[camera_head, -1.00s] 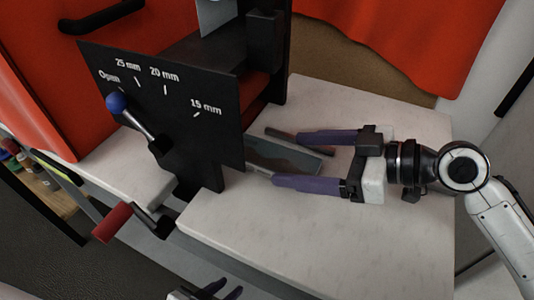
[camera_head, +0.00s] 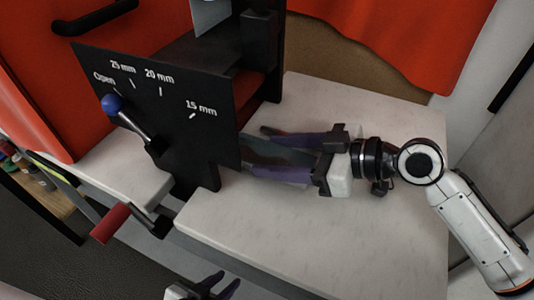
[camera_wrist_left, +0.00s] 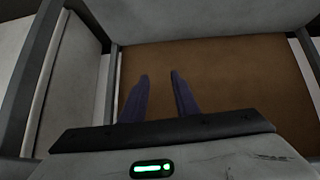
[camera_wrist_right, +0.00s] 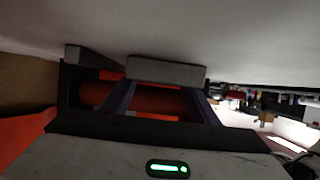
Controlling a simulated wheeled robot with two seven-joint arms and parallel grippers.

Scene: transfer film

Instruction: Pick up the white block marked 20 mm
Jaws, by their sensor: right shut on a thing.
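My right gripper (camera_head: 262,155) reaches in from the right, low over the pale worktop, its purple fingers pointing left at the black panel. It is shut on a grey-looking block, which spans the fingertips in the right wrist view (camera_wrist_right: 166,71). In the head view a greyish surface (camera_head: 290,157) shows between the fingers. No marking is legible on the block, so I cannot confirm its size. A second grey block (camera_wrist_right: 93,60) is beside it in the right wrist view. My left gripper (camera_head: 229,283) is open and empty at the bottom edge; its fingers also show in the left wrist view (camera_wrist_left: 159,85).
The black panel (camera_head: 190,90) marked Open, 25 mm, 20 mm and 15 mm stands left of the right gripper. It has a blue-knobbed lever (camera_head: 113,104). A red-handled crank (camera_head: 110,222) juts out below. The worktop (camera_head: 330,230) front is clear.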

